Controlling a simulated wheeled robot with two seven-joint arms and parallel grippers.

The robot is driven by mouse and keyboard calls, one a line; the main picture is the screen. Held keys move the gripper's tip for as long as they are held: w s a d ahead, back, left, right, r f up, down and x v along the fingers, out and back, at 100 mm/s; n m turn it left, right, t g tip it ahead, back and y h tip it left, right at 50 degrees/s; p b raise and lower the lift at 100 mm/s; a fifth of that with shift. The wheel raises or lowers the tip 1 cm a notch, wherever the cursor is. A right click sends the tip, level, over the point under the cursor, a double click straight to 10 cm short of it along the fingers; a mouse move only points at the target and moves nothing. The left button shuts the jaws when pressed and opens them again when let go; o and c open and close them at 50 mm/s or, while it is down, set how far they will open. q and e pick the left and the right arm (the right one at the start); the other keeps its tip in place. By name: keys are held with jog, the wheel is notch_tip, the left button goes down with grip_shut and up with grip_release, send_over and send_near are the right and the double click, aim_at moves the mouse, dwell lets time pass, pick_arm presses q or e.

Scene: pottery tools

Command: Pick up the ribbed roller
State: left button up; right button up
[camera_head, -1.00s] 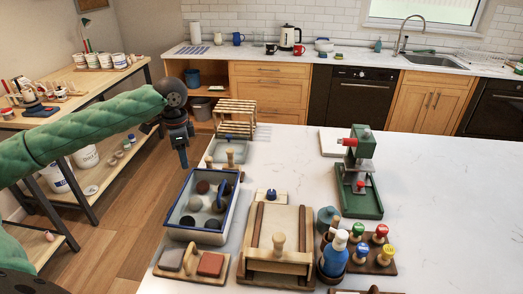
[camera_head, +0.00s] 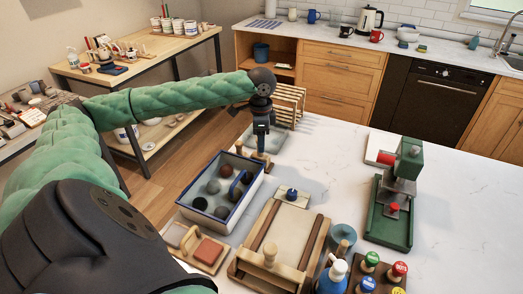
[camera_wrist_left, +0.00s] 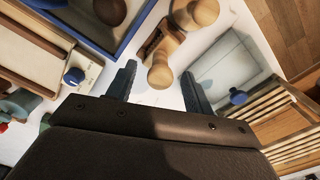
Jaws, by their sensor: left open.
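My left gripper (camera_head: 261,146) points down at the back left of the white counter, its fingers spread. In the left wrist view my left gripper (camera_wrist_left: 159,82) has a light wooden knobbed handle (camera_wrist_left: 160,70) showing between its fingertips, with no visible grip on it. A second wooden handle (camera_wrist_left: 196,12) stands further off, and a brown, dark-marked piece (camera_wrist_left: 154,42) shows beside them. This wooden piece with handles (camera_head: 239,148) looks like the ribbed roller, though its ribs are not clear. In the head view the gripper partly hides it. My right gripper is not seen.
A blue-rimmed tray (camera_head: 250,205) of round pieces is close in front. A slatted wooden rack (camera_head: 290,104) stands just behind. A wooden slab frame (camera_head: 318,240), a green press (camera_head: 383,225) and colored stamps (camera_head: 370,260) are further right.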

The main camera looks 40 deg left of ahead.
pick_arm(q)
jog(key=shift+f+p, duration=0.35)
jog(key=shift+f, duration=1.25)
grip_shut()
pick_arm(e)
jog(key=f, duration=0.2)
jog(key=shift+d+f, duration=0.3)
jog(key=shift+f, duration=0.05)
pick_arm(q)
jog(key=shift+a+r, duration=0.1)
jog(key=shift+r, duration=0.1)
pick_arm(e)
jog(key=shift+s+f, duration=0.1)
